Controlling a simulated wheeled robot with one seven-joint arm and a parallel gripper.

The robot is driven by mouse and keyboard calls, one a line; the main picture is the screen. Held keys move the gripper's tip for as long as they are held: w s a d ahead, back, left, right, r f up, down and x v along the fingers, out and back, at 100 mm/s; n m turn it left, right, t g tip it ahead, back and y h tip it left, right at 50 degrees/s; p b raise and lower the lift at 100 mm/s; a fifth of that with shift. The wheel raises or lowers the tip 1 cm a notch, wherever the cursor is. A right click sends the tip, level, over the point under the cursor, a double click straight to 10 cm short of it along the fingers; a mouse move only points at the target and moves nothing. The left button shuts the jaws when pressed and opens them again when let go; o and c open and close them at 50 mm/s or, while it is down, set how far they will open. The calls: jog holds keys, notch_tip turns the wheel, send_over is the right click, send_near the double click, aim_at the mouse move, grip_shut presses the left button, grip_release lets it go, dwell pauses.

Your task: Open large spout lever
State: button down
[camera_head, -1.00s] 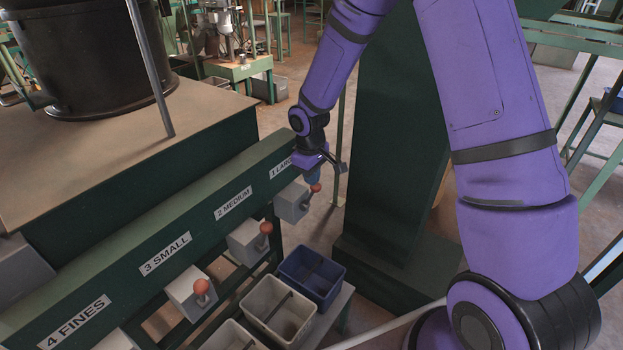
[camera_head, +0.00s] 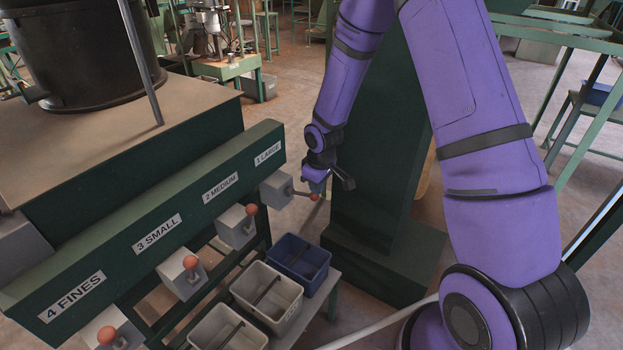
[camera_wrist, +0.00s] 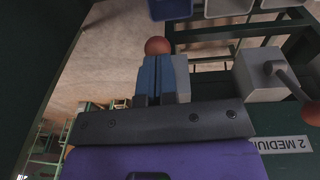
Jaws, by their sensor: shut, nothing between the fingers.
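The large spout is a grey box (camera_head: 276,188) under the "1 LARGE" label (camera_head: 267,153). Its lever (camera_head: 301,193) sticks out to the right, nearly level, with a red ball knob (camera_head: 314,197) at its end. My gripper (camera_head: 317,185) is at the knob, its blue fingers shut with nothing between them. In the wrist view the shut fingers (camera_wrist: 156,70) point at the knob (camera_wrist: 157,46), which shows just beyond their tips. I cannot tell whether they touch it. The fingers hide the lever's shaft there and part of the grey box (camera_wrist: 181,78).
The medium (camera_head: 237,227), small (camera_head: 182,273) and fines spouts line the green beam to the left, their knobs standing up. A blue bin (camera_head: 317,255) and grey bins (camera_head: 279,312) stand below. A dark green column (camera_head: 375,150) rises behind my forearm.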

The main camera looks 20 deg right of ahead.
jog(key=shift+s+d+f, duration=0.15)
jog(key=shift+s+f, duration=0.05)
jog(key=shift+f, duration=0.2)
jog(key=shift+s+d+f, duration=0.15)
jog(key=shift+s+f, duration=0.05)
jog(key=shift+f, duration=0.2)
jog(key=shift+a+r, duration=0.15)
jog(key=shift+r, duration=0.4)
jog(key=s+d+r, duration=0.3)
jog(key=s+r, duration=0.3)
jog(key=r, duration=0.3)
jog(key=shift+s+d+r, duration=0.15)
jog(key=shift+s+r, duration=0.1)
jog(key=shift+s, duration=0.15)
jog(key=shift+r, duration=0.1)
